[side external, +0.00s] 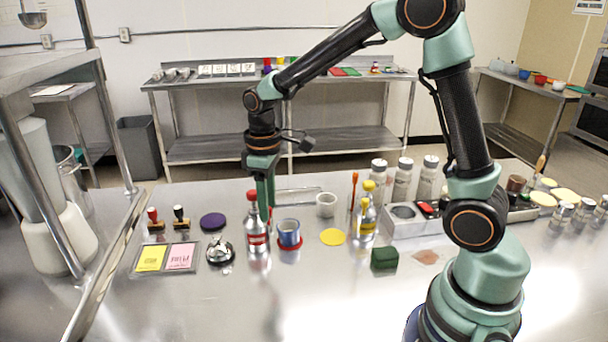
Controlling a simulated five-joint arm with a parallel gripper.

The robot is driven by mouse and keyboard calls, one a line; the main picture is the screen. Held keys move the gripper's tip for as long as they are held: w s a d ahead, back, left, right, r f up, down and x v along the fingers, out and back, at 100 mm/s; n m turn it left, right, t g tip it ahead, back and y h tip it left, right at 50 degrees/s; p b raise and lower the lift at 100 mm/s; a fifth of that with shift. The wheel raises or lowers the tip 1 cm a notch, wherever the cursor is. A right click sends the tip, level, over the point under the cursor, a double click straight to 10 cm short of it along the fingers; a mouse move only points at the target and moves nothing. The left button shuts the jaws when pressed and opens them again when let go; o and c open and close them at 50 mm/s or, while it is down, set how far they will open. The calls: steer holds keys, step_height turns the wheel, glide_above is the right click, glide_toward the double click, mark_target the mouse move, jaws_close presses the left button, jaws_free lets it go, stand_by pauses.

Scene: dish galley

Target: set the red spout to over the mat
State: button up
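The red spout (252,197) tops a silver bottle with a red label (258,239), standing upright on the steel table. My gripper (267,202) points down right beside the spout, on its right in the side external view. Its fingers overlap the bottle's upper part, and I cannot tell whether they touch it, or whether they are open or shut. Which thing is the mat is unclear. A flat yellow disc (332,237) lies to the right, a dark purple disc (213,220) to the left, and a red disc (290,244) sits under a blue-and-silver cup.
The blue-and-silver cup (289,231) stands just right of the bottle. A silver domed object (220,250) and a tray with yellow and pink cards (165,258) are at left. Yellow-topped bottles (365,219) and a green block (384,258) are at right. The table front is clear.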

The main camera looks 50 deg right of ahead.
jaws_close()
steer(key=shift+r, duration=0.1)
stand_by(1.1)
